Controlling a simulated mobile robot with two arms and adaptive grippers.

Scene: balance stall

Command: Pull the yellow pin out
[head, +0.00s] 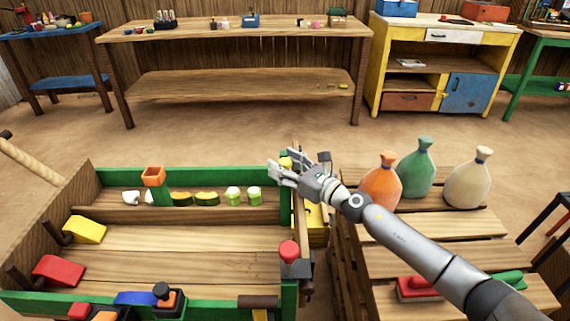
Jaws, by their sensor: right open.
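A small yellow piece (286,163), which looks like the yellow pin, is at the far right corner of the wooden stall, at the top of the green edge. My right gripper (281,166) comes in from the right with its fingers open around or just beside this piece. I cannot tell whether they touch it, and the fingers hide part of it. A red knob (289,250) stands on a dark block at the stall's near right side. My left gripper is not in view.
The stall (190,240) holds a row of small items at its back and coloured wedges at the left. Green (419,168), orange (381,182) and cream (467,180) sacks stand on the slatted table (420,250) under my right arm. Open floor lies behind.

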